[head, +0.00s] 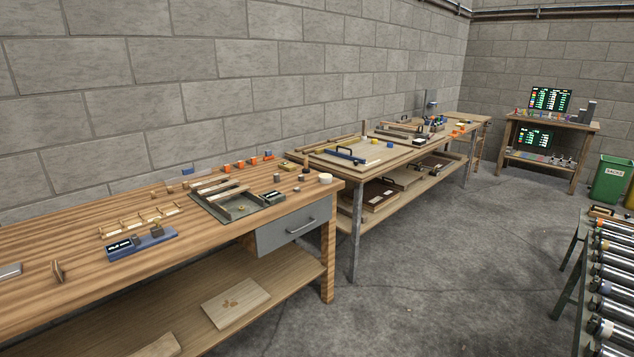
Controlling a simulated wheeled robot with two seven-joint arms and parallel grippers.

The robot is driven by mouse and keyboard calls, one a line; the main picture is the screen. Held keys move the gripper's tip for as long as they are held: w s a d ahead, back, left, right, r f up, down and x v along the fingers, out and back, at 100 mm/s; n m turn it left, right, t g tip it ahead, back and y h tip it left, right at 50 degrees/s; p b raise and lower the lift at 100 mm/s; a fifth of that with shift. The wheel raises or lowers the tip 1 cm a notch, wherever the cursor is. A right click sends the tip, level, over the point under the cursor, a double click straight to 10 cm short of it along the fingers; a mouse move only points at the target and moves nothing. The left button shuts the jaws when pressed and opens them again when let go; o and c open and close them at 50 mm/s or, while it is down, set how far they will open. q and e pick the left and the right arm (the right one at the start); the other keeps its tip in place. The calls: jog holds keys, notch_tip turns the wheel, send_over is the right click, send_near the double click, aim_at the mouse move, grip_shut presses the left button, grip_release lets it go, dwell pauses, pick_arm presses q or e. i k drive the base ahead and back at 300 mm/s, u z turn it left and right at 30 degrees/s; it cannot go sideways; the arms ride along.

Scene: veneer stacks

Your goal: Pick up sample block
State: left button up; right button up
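Several small blocks stand along the back of the near wooden workbench (60,257). They include an orange block (253,161) and a blue one (187,171). A small brown piece (57,271) stands on the bench at the left. I cannot tell which of these is the sample block. Neither of my grippers is in view.
A dark tray (240,212) with strips and a blue device (142,244) lie on the bench. A grey drawer (292,229) hangs under its right end. A second bench (345,160), a green bin (609,181) and a roller conveyor (612,285) flank open grey floor.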

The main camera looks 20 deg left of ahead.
aim_at(57, 272)
jog(key=u, duration=0.9)
jog(key=i, duration=0.85)
jog(key=u, duration=0.65)
